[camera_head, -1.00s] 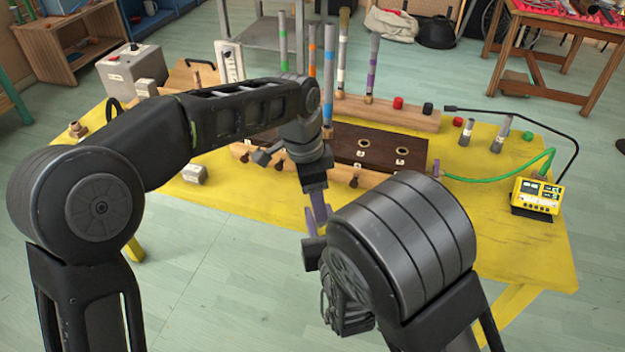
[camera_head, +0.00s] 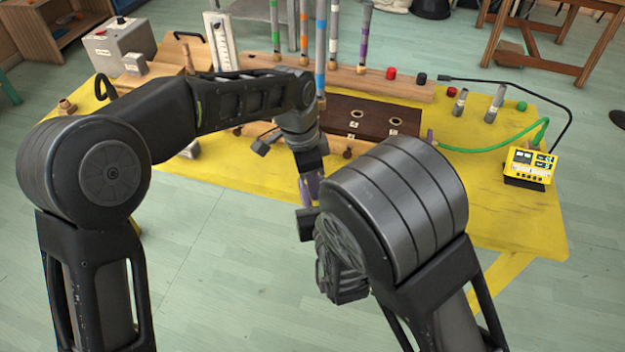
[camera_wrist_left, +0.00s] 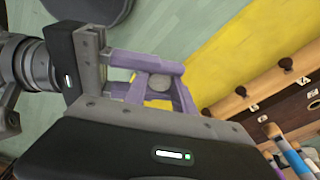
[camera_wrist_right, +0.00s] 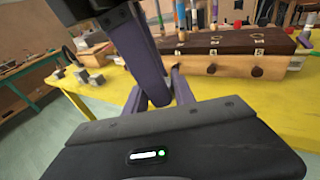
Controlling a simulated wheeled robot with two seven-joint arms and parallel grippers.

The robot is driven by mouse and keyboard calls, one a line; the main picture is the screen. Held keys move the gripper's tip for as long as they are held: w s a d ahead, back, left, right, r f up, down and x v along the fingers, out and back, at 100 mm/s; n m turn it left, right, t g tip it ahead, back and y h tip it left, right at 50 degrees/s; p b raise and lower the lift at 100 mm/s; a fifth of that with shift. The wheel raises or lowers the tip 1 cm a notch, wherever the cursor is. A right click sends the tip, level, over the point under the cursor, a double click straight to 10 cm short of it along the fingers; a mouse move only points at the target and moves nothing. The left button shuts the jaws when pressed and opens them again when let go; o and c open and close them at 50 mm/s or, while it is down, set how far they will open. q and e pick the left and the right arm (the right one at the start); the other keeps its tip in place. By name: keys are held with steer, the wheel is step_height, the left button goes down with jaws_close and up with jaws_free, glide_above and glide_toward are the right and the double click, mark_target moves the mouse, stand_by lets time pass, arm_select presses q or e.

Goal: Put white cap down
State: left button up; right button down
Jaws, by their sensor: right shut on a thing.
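A small pale round piece, which looks like the white cap (camera_wrist_left: 160,82), shows among purple fingers in the left wrist view. My right gripper (camera_wrist_right: 162,92) is shut on it; its fingers largely hide the cap in its own wrist view. My left gripper (camera_head: 311,187) points down in front of the table, with its purple fingers close against the right gripper's. The left fingers (camera_wrist_left: 160,96) stand on either side of the cap, but I cannot tell whether they grip it. In the head view the cap is hidden behind the grippers and my right arm.
The yellow table (camera_head: 500,215) lies beyond the grippers. It holds a dark wooden box with round holes (camera_head: 375,112), upright coloured tubes (camera_head: 321,45), a yellow meter (camera_head: 530,165) with a green cable (camera_head: 490,148), and a grey box (camera_head: 120,45). The table's front right is clear.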

arm_select(q)
jaws_close()
arm_select(e)
steer(key=c, duration=1)
jaws_free()
steer(key=shift+o, duration=0.2)
